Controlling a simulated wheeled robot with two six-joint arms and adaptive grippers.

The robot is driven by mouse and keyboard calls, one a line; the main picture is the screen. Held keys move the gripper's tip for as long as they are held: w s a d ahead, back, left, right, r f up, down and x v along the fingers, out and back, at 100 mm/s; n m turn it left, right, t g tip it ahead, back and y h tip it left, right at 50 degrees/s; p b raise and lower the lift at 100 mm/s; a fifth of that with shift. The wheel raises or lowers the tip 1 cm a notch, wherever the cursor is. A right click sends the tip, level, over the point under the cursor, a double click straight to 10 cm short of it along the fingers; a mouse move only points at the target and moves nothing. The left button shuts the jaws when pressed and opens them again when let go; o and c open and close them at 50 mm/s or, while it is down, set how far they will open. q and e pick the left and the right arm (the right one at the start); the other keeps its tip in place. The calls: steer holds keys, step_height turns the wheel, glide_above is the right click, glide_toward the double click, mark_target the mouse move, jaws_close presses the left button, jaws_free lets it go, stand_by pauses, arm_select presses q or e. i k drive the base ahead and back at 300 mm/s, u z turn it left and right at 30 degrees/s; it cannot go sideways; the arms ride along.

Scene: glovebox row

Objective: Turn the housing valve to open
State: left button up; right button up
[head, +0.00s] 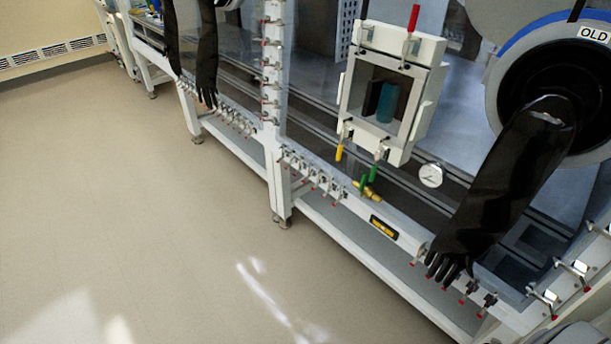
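A white filter housing (427,55) is mounted on the glovebox front at the upper right. Its square opening shows a blue-green cylinder (387,102) inside. A red handle (413,20) stands upright at its top. A yellow handle (339,152) hangs at its lower left and a green handle (373,172) at its lower right. Just below is a brass valve (370,191) with a green lever. No label tells which of these is the housing valve. Neither of my grippers is in view.
A round gauge (431,175) sits right of the green handle. A black glove (507,180) hangs from a port marked OLD at the right; more gloves (207,50) hang at the upper left. Clamps line the lower rail (400,232). The floor (130,200) at left is clear.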

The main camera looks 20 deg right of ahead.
mark_target(360, 195)
steer(key=u, duration=0.1)
steer(key=i, duration=3.55)
steer(key=z, duration=4.1)
